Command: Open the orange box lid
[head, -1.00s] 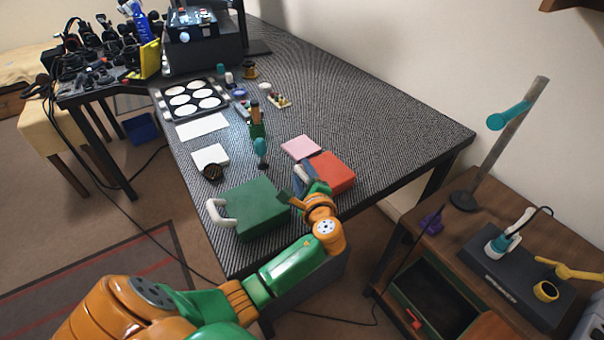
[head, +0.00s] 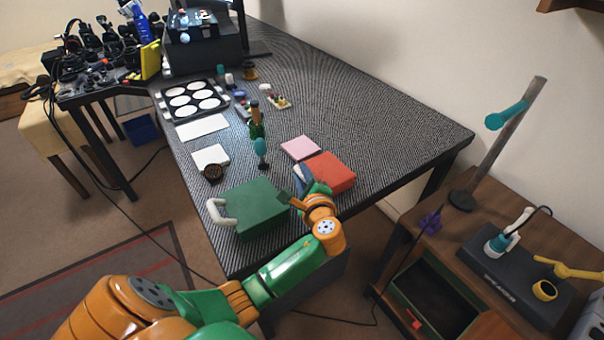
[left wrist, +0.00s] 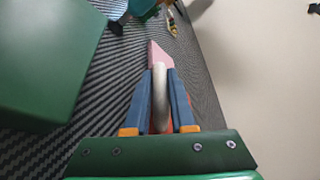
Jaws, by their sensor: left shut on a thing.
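The orange box (head: 332,172) sits near the right front edge of the dark patterned table, and its lid looks closed. My left gripper (head: 303,178) is at the box's left side. In the left wrist view its two blue fingers (left wrist: 159,98) are shut on a pale, bar-like handle (left wrist: 160,82). A little orange of the box shows just behind the handle; the fingers and palm hide the rest. Where the handle joins the lid cannot be seen. My right gripper is not in view.
A green box (head: 250,205) with a white handle stands just left of my gripper, and it also shows in the left wrist view (left wrist: 40,55). A pink pad (head: 300,148) lies behind the orange box. A green bottle (head: 256,125) stands farther back. The table's right part is clear.

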